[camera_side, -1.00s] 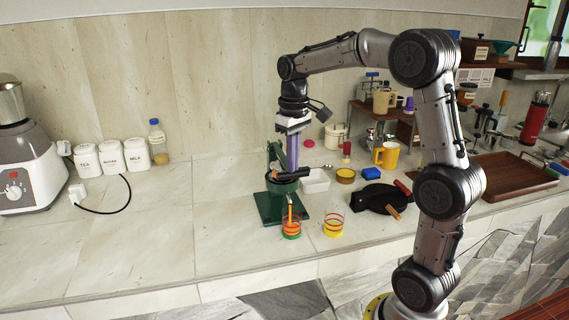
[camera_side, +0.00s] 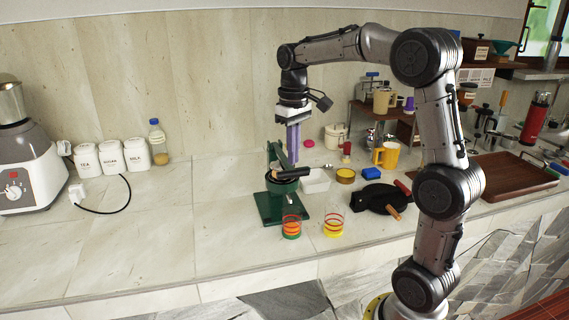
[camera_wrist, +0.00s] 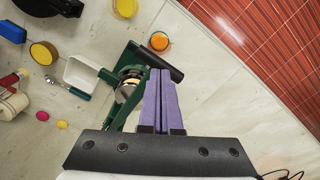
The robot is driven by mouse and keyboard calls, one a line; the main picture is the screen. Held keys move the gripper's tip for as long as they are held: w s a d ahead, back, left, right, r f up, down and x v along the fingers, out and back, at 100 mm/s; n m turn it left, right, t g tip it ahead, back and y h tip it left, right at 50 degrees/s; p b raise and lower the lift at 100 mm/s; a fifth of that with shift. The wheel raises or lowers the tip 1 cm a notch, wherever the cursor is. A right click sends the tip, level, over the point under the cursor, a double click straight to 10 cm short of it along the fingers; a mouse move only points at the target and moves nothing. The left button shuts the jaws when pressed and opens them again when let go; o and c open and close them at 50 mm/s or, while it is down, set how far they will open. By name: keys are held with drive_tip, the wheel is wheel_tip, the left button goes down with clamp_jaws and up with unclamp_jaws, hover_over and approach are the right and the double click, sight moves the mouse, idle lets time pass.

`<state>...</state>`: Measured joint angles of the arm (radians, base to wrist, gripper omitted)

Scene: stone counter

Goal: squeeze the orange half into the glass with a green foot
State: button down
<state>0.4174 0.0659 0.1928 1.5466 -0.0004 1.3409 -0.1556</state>
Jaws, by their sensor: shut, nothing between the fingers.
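The green lever juicer (camera_side: 272,208) stands on the counter; it also shows in the wrist view (camera_wrist: 113,80). Its black handle grip (camera_side: 289,173) is low over the press cup, tilted up a little. The glass with a green foot (camera_side: 291,228) stands in front of the juicer and holds orange juice; it also shows in the wrist view (camera_wrist: 159,41). My gripper (camera_side: 294,162) is shut and empty, pointing down just above the handle; I cannot tell if it touches. Its purple fingers reach beside the grip in the wrist view (camera_wrist: 160,72). The orange half is not clearly visible.
A glass with a yellow foot (camera_side: 333,226) stands right of the green-footed one. A white tray (camera_side: 315,181), a yellow-topped bowl (camera_side: 345,175) and a black pan-like item (camera_side: 372,198) lie to the right.

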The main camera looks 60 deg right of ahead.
drive_tip(key=shift+r, duration=2.4)
drive_tip(key=shift+a, duration=0.1)
drive_tip(key=s+a+r+n+t, duration=0.2)
drive_tip(key=s+a+r, duration=0.2)
drive_tip(key=s+a, duration=0.5)
drive_tip(key=s+a+f+n+t, duration=0.1)
drive_tip(key=s+a+f+t, duration=0.2)
drive_tip(key=s+a+f, duration=0.3)
wheel_tip(320, 180, down, 5)
drive_tip(key=s, duration=0.3)
drive_tip(key=shift+t, duration=0.3)
